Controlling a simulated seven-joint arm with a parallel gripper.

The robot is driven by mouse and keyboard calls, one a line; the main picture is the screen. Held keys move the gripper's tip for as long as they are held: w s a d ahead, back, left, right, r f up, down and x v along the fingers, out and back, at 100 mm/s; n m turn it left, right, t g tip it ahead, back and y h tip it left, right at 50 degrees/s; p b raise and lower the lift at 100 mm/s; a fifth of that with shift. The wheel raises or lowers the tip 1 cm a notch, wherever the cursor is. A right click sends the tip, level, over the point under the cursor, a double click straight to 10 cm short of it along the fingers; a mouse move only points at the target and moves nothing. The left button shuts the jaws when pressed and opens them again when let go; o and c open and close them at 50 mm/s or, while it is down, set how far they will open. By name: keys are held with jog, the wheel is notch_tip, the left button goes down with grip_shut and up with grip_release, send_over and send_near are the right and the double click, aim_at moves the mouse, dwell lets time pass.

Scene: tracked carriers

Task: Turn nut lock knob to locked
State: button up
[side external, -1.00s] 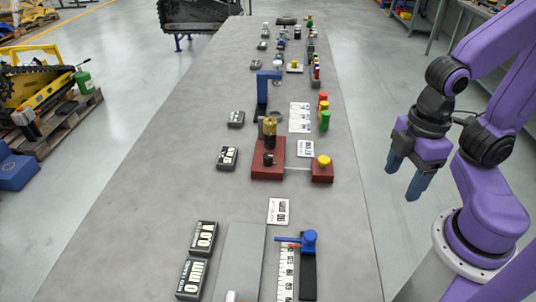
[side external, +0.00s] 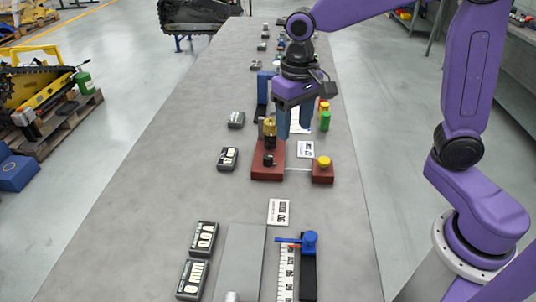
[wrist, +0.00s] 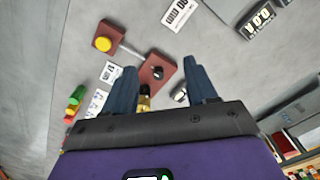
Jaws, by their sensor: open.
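A dark red block (side external: 268,172) on the bench carries a small black knob (side external: 268,160) and an upright brass cylinder (side external: 270,134). A rod joins it to a smaller red block (side external: 322,175) with a yellow knob (side external: 323,161). No readable label shows which knob is the nut lock. My gripper (side external: 294,134) points down over the bench, fingers apart and empty, just behind and right of the brass cylinder. In the wrist view, the black knob (wrist: 158,73) shows between the fingers (wrist: 160,64), and the yellow knob (wrist: 103,44) lies left of them. The brass cylinder is partly hidden by the gripper body.
A blue post (side external: 263,88) stands behind the brass cylinder, and green and yellow pieces (side external: 324,118) stand right of my gripper. A blue-handled slide (side external: 309,243) with a ruler is at the front. Dark readout boxes (side external: 228,158) line the left. Bench left of the boxes is clear.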

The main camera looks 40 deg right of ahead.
aim_at(268, 156)
jog(key=w+d+m, duration=0.2)
jog(key=w+m, duration=0.5)
jog(key=w, duration=0.5)
jog(key=f, duration=1.8)
jog(key=shift+s+d, duration=0.2)
jog(key=shift+s, duration=0.05)
jog(key=c, duration=1.1)
jog(key=shift+o, duration=0.2)
